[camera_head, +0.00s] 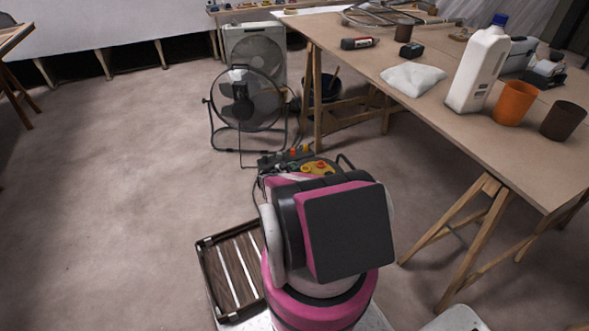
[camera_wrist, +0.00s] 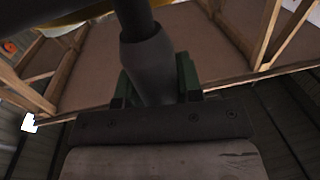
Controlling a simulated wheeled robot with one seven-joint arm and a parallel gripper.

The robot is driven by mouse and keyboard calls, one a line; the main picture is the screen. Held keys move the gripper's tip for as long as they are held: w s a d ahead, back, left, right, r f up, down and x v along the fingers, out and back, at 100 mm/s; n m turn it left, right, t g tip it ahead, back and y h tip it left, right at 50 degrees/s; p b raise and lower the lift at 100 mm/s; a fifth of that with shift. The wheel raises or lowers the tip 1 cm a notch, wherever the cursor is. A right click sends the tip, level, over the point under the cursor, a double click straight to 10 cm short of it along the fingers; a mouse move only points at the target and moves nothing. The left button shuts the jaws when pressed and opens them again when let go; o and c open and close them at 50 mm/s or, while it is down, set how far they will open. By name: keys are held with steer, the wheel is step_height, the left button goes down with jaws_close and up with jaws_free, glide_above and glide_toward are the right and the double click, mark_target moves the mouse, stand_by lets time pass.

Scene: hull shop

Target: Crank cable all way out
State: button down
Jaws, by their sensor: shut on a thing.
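In the wrist view, my gripper (camera_wrist: 156,85) has green jaws on either side of a dark grey tapered handle (camera_wrist: 147,62); it is shut on this handle. The handle's far end runs up out of the picture beside a large dark part. A yellowish strip shows along the top left. In the head view, a grey device with a yellow and red part (camera_head: 318,167) sits low behind my arm, perhaps the cable crank. My arm hides most of it and my gripper. How much cable is out cannot be told.
A wooden trestle table (camera_head: 440,125) stands at right, with a white jug (camera_head: 480,68), an orange cup (camera_head: 515,103) and a brown cup (camera_head: 563,120). A floor fan (camera_head: 245,100) stands behind the device. A slatted tray (camera_head: 236,262) is by my base. Open floor lies left.

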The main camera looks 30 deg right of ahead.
steer(key=shift+s+a, duration=0.1)
stand_by(0.3)
steer(key=c, duration=0.8)
jaws_free()
steer(key=shift+a, duration=0.1)
steer(key=a, duration=1)
steer(key=shift+s+a, duration=0.25)
steer(key=shift+s, duration=0.15)
